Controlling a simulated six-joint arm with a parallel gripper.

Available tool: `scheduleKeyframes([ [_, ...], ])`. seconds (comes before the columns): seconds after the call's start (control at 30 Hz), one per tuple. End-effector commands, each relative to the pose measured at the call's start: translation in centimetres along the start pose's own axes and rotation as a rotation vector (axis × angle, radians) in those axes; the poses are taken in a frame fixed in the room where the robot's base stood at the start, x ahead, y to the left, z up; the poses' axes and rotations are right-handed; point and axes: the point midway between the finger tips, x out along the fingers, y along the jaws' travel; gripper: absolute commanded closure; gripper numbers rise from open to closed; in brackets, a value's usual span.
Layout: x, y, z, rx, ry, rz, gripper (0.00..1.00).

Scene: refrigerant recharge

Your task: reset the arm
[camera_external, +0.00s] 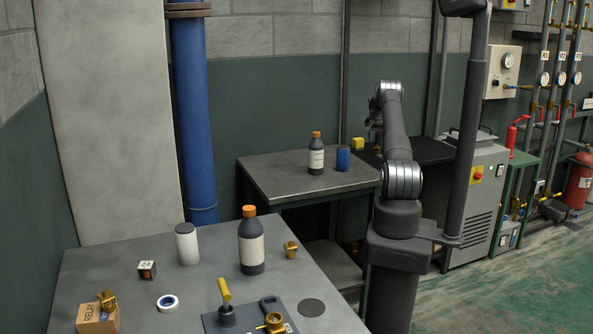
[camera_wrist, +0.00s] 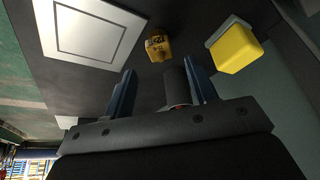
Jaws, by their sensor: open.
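My arm stands upright in the middle of the external view, and its gripper end is mostly hidden behind the forearm. In the wrist view my gripper (camera_wrist: 160,68) has its two blue fingers spread apart. A dark cylinder (camera_wrist: 176,88) shows between them, close to the right finger; I cannot tell whether they touch. Beyond the fingertips are a small yellow-brass tagged part (camera_wrist: 158,46), a yellow block (camera_wrist: 236,50) on a pale base, and a white square plate (camera_wrist: 90,30) with a dark outline.
The back table (camera_external: 275,178) holds another bottle (camera_external: 316,154) and a blue can (camera_external: 343,158). A post stands right of my arm.

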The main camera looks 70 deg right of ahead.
Motion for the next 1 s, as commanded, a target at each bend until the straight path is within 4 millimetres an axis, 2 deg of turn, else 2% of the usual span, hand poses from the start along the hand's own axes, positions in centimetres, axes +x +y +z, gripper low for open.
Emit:
scheduleKeyframes([
  [0.03, -1.1, 0.0, -0.1, 0.0, 0.002, -0.001, 0.48],
  [0.3, -6.0, 0.0, 0.0, 0.0, 0.002, 0.0, 0.48],
  [0.33, -4.5, 0.1, 0.2, 0.0, -0.005, 0.002, 0.48],
  [0.4, -3.1, 0.0, 0.1, 0.0, -0.003, 0.002, 0.48],
  [1.0, 6.8, 0.1, 0.1, 0.0, -0.001, 0.0, 0.48],
])
